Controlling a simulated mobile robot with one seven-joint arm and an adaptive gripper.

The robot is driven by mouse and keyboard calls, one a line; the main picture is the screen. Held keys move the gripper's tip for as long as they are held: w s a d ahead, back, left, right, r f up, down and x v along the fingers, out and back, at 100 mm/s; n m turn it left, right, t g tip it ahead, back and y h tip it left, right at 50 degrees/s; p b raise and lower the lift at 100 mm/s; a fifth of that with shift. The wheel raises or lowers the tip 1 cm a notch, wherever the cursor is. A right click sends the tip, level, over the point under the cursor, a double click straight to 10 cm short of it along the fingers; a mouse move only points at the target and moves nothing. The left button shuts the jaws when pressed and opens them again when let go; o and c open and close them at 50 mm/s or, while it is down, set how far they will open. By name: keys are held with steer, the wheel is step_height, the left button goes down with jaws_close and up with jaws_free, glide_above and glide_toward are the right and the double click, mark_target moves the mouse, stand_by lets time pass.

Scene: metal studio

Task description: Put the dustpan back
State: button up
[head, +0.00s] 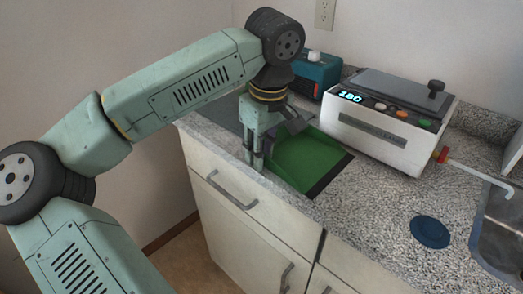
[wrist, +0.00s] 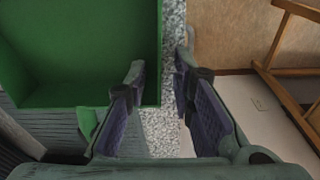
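The green dustpan (head: 308,160) lies on the speckled counter near its front edge, with its dark lip toward the right. It also fills the upper left of the wrist view (wrist: 80,50). My gripper (head: 255,160) points down at the dustpan's left front side, by the counter edge, and hides part of it. In the wrist view my gripper (wrist: 160,70) is open.
A white device (head: 380,130) with a display stands behind the dustpan, beside a teal box (head: 316,75). A dark blue disc (head: 430,232) and a sink (head: 500,235) are at right. A grey ridged surface (wrist: 55,128) lies by the dustpan. Counter (head: 365,205) between dustpan and disc is clear.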

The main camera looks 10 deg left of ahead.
step_height(320, 180, up, 12)
steer(key=s+d, duration=0.1)
steer(key=shift+r, duration=0.2)
stand_by(0.4)
